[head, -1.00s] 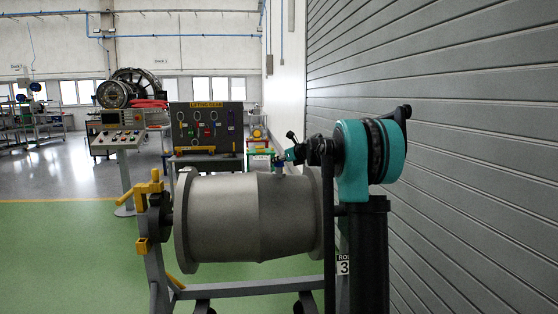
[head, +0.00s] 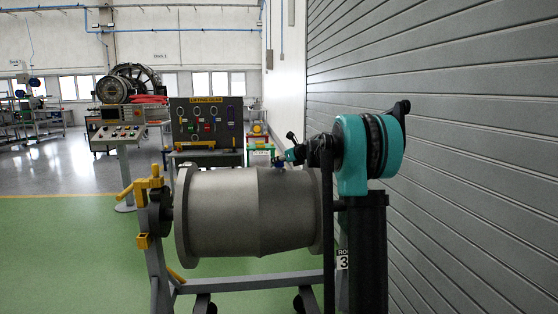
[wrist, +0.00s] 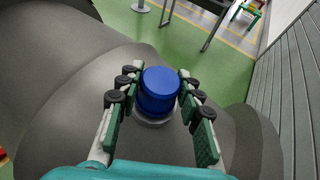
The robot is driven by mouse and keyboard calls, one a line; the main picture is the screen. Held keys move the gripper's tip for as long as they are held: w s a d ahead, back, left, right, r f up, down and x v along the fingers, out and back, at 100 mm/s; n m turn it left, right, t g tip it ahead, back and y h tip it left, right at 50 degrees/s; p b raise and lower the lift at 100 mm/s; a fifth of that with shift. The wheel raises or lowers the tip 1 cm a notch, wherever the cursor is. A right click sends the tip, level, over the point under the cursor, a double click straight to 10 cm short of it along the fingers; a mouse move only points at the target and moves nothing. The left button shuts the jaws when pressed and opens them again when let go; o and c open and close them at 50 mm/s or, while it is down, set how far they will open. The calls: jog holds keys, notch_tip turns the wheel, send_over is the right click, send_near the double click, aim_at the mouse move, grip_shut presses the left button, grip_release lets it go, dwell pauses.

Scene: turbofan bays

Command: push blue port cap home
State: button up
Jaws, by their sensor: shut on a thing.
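The blue port cap (wrist: 160,88) stands between the two fingers of my gripper (wrist: 158,102) in the wrist view. The fingers are shut on it from both sides. A pale round port (wrist: 154,121) shows just under the cap on the grey casing (wrist: 88,100). I cannot tell whether a gap remains between cap and port. In the head view, my gripper (head: 290,154) is at the top right of the grey cylindrical casing (head: 225,212). The cap (head: 279,162) is a small blue spot there at the casing's top edge.
The casing lies sideways on a grey stand with yellow clamps (head: 150,190). A ribbed grey shutter wall (head: 450,130) runs close along the right. A lifting gear board (head: 206,125) and a control console (head: 120,135) stand behind. Green floor (head: 70,250) is free at left.

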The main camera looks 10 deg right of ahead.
jog(key=shift+f, duration=0.3)
jog(key=o, duration=1)
jog(key=shift+s, duration=0.1)
jog(key=v, duration=1.2)
jog(key=shift+f, duration=0.1)
